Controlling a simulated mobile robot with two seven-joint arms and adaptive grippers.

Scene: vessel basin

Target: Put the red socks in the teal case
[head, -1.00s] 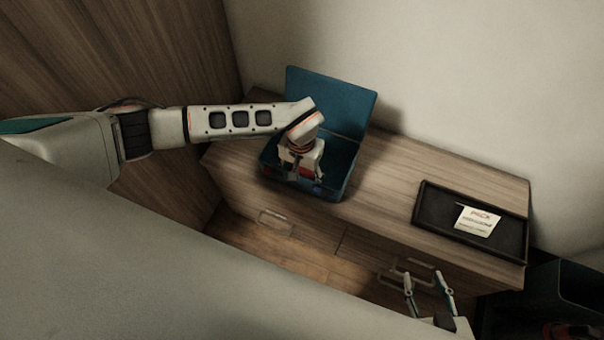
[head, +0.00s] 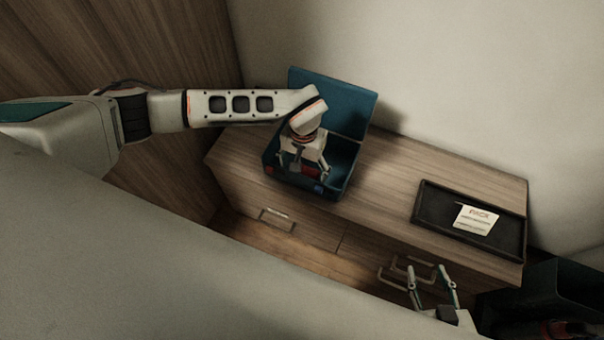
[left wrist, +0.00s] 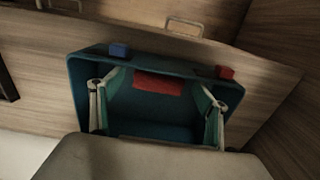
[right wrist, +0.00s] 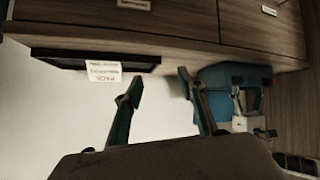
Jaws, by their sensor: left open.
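The teal case (head: 340,183) stands on the cabinet with its lid (head: 335,103) raised. My left gripper (head: 305,172) points down into the case with its fingers apart. In the left wrist view, a red folded bundle that looks like the red socks (left wrist: 158,83) lies inside the case near its front wall. It is between the open fingers and apart from them. In the head view it is mostly hidden by the gripper. My right gripper (head: 426,268) is open and empty, in front of the cabinet at the lower right.
A small blue block (left wrist: 118,50) and a small red block (left wrist: 226,72) sit at the case's front rim. A black tray (head: 432,213) with a paper card (head: 476,219) is on the cabinet's right. A dark bin (head: 570,285) with something red inside stands lower right.

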